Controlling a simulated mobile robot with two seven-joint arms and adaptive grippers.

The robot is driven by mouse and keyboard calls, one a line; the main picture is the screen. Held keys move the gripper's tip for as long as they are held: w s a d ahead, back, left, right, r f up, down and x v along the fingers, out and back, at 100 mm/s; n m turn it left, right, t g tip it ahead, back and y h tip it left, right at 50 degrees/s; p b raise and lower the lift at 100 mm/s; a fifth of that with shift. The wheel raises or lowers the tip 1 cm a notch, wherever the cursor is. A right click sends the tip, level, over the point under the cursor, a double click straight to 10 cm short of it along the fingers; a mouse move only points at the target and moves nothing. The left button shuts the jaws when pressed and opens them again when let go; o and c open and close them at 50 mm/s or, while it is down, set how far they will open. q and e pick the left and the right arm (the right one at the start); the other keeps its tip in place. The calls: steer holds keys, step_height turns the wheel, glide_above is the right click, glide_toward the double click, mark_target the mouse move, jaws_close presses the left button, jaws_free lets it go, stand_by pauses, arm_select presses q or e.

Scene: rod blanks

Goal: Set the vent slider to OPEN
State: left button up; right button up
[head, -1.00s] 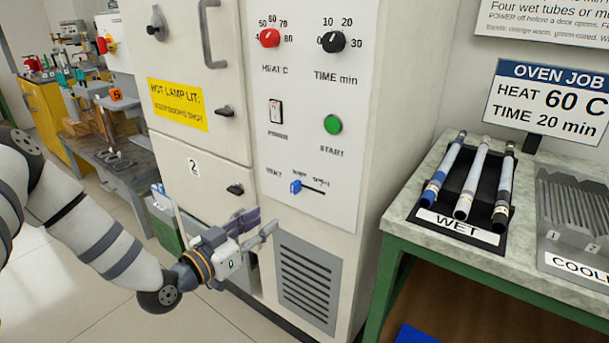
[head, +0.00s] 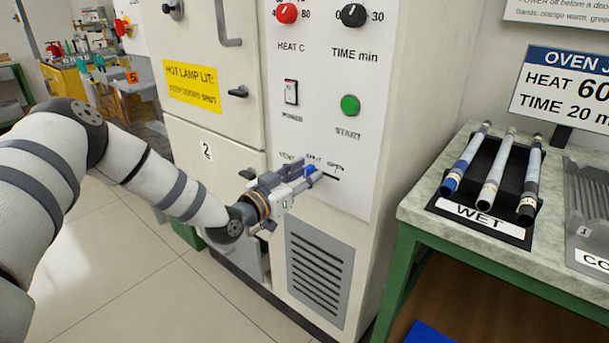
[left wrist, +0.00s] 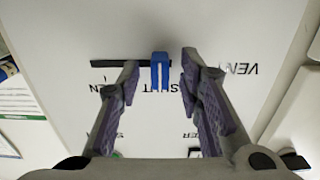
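The vent slider is a small blue knob (head: 310,170) on a dark horizontal slot in the white oven panel (head: 377,140). It sits by the SHUT label, with the slot running on right toward OPEN. In the left wrist view, which is upside down, the knob (left wrist: 160,72) stands between my fingertips, with the OPEN end of the slot at left. My left gripper (head: 303,171) is open at the panel, one finger on each side of the knob. Gaps show between knob and fingers in the left wrist view (left wrist: 158,75). My right gripper is not in view.
Above the slider are a power switch (head: 291,92), a green start button (head: 350,105) and two dials. A vent grille (head: 318,270) lies below. A bench (head: 417,208) with a rack of tubes stands at right.

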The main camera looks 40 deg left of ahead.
arm_select(q)
jaws_close()
steer(key=d, duration=0.3)
steer(key=d+p, duration=0.1)
steer(key=d, duration=0.2)
steer(key=shift+s+r, duration=0.1)
steer(key=shift+s, duration=0.1)
steer(key=shift+d, duration=0.25)
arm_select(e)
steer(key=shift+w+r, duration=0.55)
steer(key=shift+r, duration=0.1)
arm_select(q)
jaws_free()
steer(key=shift+d, duration=0.1)
steer(key=shift+s, duration=0.1)
glide_toward(337, 177)
steer(key=s, duration=0.5)
steer(key=shift+s+a, duration=0.2)
